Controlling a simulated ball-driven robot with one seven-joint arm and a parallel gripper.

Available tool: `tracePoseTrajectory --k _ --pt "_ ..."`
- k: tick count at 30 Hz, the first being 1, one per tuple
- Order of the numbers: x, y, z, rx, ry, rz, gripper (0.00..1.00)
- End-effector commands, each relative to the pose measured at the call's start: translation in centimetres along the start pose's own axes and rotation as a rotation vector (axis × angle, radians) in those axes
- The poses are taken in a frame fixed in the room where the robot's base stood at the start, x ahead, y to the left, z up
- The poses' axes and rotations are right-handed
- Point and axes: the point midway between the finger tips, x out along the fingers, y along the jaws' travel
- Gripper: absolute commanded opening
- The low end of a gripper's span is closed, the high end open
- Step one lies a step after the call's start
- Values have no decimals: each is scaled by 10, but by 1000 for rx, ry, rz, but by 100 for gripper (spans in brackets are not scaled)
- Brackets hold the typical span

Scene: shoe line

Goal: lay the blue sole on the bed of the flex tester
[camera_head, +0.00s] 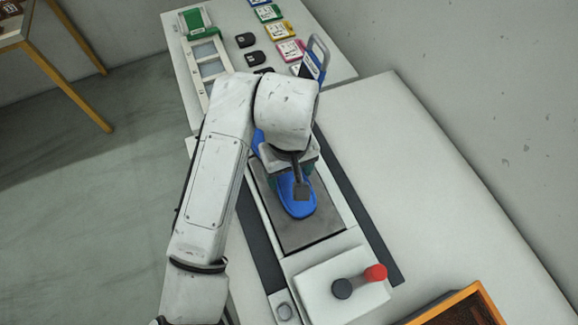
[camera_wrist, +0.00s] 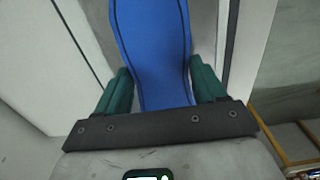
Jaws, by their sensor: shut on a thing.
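The blue sole (camera_head: 298,207) is over the dark grey bed (camera_head: 312,231) of the flex tester in the head view, roughly lined up with the bed's length. My gripper (camera_head: 290,170) is above it, and the arm hides the sole's middle. In the wrist view the blue sole (camera_wrist: 153,45) runs between the two green fingers of my gripper (camera_wrist: 160,92), which is shut on its sides. I cannot tell whether the sole touches the bed or hangs just above it.
The flex tester's white front block (camera_head: 320,291) carries a lever with a red knob (camera_head: 376,272) and a dark knob. A wooden-edged crate (camera_head: 462,308) is at the lower right. Behind stand coloured cards (camera_head: 278,31) and a white tray (camera_head: 209,62).

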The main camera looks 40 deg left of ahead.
Motion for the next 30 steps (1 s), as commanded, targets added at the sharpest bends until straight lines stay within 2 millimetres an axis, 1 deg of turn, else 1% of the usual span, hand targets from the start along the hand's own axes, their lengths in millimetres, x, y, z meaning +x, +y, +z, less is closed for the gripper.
tracePoseTrajectory --k 8,9,17,18,26,30 --pt "0 0 0 0 1 0 31" --pt "0 0 0 0 1 0 73" --pt "0 0 0 0 1 0 98" --pt "0 0 0 0 1 0 100" --pt "-1 0 0 0 0 0 100" --pt "-13 1 -1 1 3 0 100"
